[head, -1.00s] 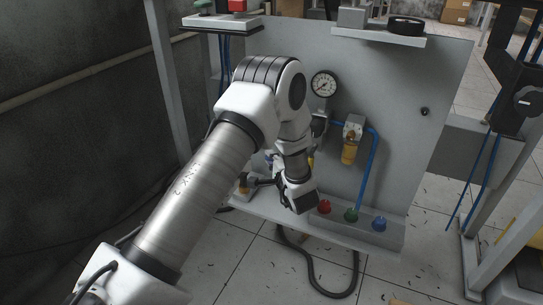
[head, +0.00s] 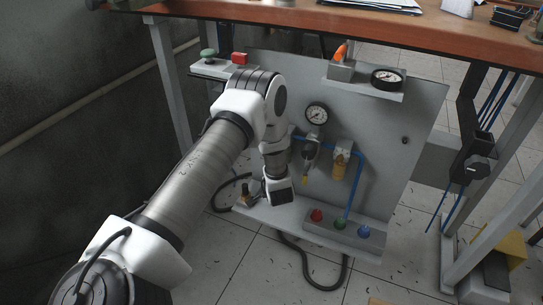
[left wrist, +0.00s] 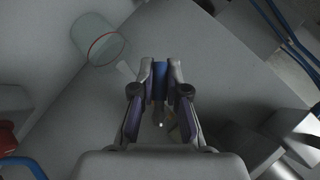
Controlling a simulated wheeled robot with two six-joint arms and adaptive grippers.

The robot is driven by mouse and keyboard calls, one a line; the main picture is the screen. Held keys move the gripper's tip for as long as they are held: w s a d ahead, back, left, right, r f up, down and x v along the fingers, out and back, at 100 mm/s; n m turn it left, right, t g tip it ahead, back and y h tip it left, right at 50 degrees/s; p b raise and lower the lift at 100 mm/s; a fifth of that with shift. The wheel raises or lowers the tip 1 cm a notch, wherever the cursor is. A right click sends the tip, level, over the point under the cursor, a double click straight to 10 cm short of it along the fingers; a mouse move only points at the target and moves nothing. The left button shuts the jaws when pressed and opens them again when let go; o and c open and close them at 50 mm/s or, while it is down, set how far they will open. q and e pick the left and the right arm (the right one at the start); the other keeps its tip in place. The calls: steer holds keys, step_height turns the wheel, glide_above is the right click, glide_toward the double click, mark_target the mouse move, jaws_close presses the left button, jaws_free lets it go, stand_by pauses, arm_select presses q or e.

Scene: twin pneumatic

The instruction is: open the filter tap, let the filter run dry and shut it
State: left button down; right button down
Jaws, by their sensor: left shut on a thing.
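The panel's filter-regulator unit hangs under the round gauge (head: 316,115), with a grey body and a narrow yellow tip (head: 305,179). A second unit with an amber bowl (head: 340,165) hangs to its right. Which one carries the tap is unclear. My left gripper (head: 252,189) is low in front of the panel, mostly hidden by my wrist, near a small brass fitting (head: 244,198). In the left wrist view the left gripper (left wrist: 160,72) is shut on a small blue piece (left wrist: 160,81). A clear cup with a red ring (left wrist: 106,47) stands ahead left. My right gripper is out of view.
A ledge with red (head: 317,215), green (head: 340,223) and blue (head: 364,231) buttons is right of my wrist. A black hose (head: 307,262) hangs below. The wooden bench top (head: 440,25) overhangs the panel. Bare floor lies in front.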

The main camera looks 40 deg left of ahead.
arm_select(q)
steer(key=shift+f+h+p, duration=0.1)
steer(key=shift+h+p, duration=0.25)
steer(key=shift+h, duration=0.05)
steer(key=shift+d, duration=0.1)
steer(key=c, duration=1.2)
jaws_free()
steer(key=v, duration=1.2)
